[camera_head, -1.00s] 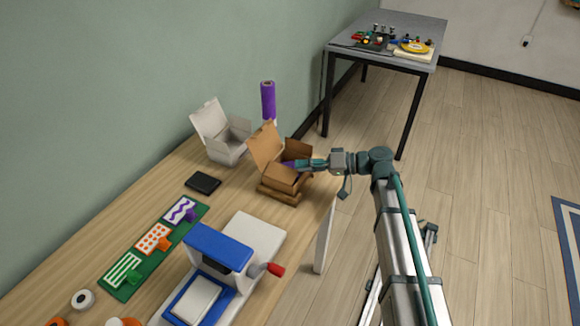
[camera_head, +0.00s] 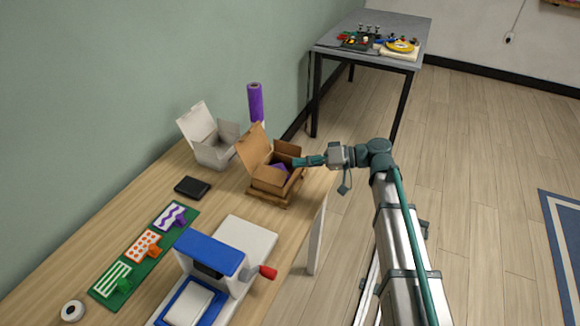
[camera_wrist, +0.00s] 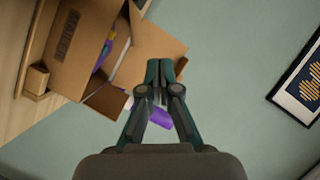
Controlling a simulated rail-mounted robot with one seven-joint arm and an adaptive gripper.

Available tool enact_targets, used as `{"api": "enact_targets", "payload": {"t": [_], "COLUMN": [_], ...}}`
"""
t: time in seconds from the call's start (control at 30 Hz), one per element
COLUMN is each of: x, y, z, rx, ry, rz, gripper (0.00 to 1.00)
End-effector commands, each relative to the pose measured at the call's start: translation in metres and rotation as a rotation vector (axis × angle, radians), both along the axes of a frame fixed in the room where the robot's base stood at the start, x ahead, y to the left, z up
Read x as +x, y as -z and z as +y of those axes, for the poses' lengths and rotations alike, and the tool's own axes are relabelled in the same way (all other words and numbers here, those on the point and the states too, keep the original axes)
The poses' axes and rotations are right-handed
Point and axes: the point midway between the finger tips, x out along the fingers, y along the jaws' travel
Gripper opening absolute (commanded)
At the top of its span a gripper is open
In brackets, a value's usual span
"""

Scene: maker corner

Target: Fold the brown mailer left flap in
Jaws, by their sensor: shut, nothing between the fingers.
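The brown mailer (camera_head: 253,147) stands open near the table's far right edge, lid raised and leaning back. Its near flap (camera_head: 268,177) lies low toward the inside, and another flap (camera_head: 289,148) stands up on the far side. Something purple (camera_head: 280,167) shows inside. My gripper (camera_head: 297,162) is shut and empty at the mailer's right edge. In the wrist view, the fingertips (camera_wrist: 160,69) are together beside a brown flap (camera_wrist: 148,50); contact cannot be told. The printed mailer panel (camera_wrist: 70,38) is at left. Which flap is the left one is unclear.
A white open box (camera_head: 212,150) and a purple roll (camera_head: 255,103) stand behind the mailer. A black wallet-like item (camera_head: 192,187), a green board (camera_head: 150,245) and a blue-and-white press (camera_head: 215,255) lie nearer. Free floor is to the right.

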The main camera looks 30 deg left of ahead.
Motion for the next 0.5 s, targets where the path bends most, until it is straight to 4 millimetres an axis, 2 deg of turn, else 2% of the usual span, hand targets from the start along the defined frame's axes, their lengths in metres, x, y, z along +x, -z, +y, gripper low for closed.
{"api": "enact_targets", "payload": {"t": [0.03, 0.1, 0.17, 0.3, 0.4, 0.5], "x": [-0.024, -0.053, -0.078, -0.124, -0.138, -0.13], "y": [-0.015, -0.029, -0.039, -0.054, -0.063, -0.069], "z": [0.006, 0.013, 0.019, 0.022, 0.014, 0.002], "rx": [0.003, -0.017, -0.038, -0.081, -0.103, -0.132], "ry": [-0.026, -0.05, -0.058, -0.054, -0.038, -0.023], "rz": [-0.028, -0.089, -0.176, -0.504, -0.818, -1.109], "gripper": [0.0, 0.0, 0.0, 0.0, 0.0, 0.0]}}
